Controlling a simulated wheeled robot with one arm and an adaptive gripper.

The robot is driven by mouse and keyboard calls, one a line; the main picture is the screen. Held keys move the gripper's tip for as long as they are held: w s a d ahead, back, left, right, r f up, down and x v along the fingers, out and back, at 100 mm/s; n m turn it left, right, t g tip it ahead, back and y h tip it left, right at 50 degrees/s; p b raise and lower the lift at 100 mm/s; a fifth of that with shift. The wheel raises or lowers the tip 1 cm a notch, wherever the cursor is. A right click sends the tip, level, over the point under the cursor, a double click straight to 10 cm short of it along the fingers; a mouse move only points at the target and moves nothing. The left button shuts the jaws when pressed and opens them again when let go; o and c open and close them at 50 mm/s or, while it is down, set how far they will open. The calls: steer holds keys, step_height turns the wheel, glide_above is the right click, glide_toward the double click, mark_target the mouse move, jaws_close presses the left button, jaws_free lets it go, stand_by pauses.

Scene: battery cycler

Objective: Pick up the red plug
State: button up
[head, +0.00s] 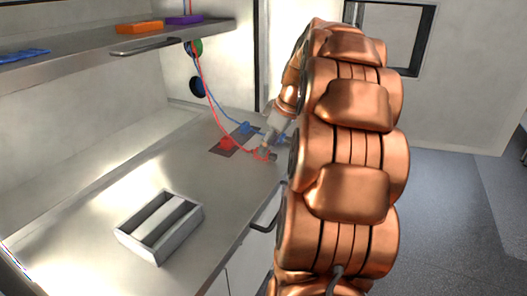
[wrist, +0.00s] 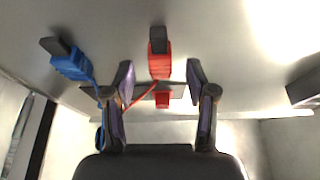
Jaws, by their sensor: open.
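The red plug (wrist: 160,62) shows in the wrist view, beyond and between the tips of my gripper (wrist: 160,78), with a dark piece at its far end. The gripper is open, one finger on each side, and nothing is between the pads. In the head view my gripper (head: 266,150) is low over the counter's right part, small and partly hidden by my arm. Red on the counter beside it (head: 262,156) seems to be the plug with its red cable. A blue plug (wrist: 70,60) lies to the left in the wrist view, its cable running down.
A grey divided tray (head: 133,243) stands on the metal counter (head: 95,205). A dark plate with a red part (head: 227,144) lies left of the gripper. Red and blue cables hang from the wall. A shelf (head: 60,72) overhangs the back left.

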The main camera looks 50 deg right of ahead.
steer(key=shift+x, duration=1.25)
steer(key=shift+c, duration=0.4)
jaws_close()
